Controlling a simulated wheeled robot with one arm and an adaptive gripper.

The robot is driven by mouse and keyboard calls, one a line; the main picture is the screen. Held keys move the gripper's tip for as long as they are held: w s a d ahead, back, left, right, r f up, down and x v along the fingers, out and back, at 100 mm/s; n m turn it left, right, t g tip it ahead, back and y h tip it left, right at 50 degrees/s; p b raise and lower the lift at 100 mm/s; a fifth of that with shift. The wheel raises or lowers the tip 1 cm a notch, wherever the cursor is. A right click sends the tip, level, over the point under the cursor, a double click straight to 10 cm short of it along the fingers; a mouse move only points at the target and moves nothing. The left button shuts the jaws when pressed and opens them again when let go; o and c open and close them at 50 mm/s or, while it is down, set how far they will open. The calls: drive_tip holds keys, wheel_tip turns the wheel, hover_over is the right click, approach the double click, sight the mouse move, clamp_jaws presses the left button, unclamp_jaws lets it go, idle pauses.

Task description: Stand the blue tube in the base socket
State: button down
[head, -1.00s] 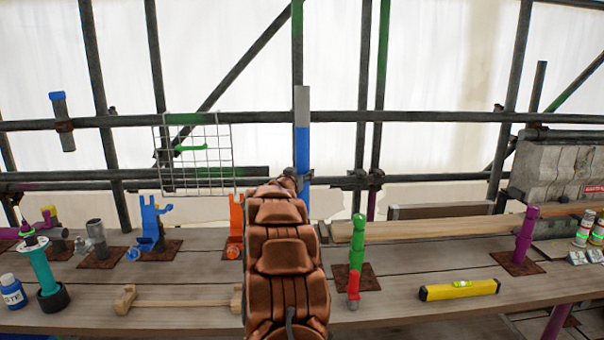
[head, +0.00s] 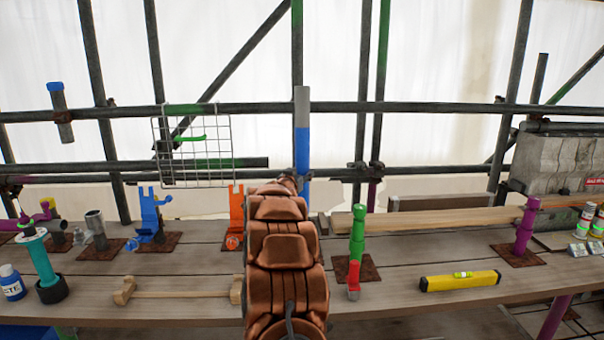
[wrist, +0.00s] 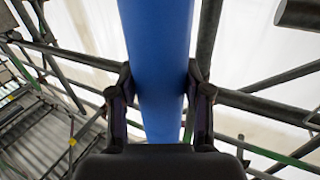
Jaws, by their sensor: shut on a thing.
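The blue tube (head: 302,150) stands upright in the head view, with a grey upper end, rising above my copper-coloured arm. In the wrist view the blue tube (wrist: 158,35) runs between the two dark fingers of my gripper (wrist: 160,80), which is shut on it. Its lower end is hidden behind my arm in the head view. A short, open-topped grey pipe (head: 96,228) stands on a rusty plate at the left of the bench and may be the base socket. I cannot tell for certain which piece is the socket.
A wire grid (head: 220,150) and scaffold bars stand behind.

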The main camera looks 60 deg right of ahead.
drive_tip(key=shift+f+b, duration=1.05)
drive_tip(key=shift+f, duration=1.15)
drive_tip(key=shift+c, duration=2.1)
unclamp_jaws()
drive_tip(key=shift+f, duration=0.1)
drive_tip(key=o, duration=0.4)
drive_tip(key=shift+f, duration=0.65)
drive_tip(key=shift+a, duration=0.15)
drive_tip(key=shift+v, duration=4.35)
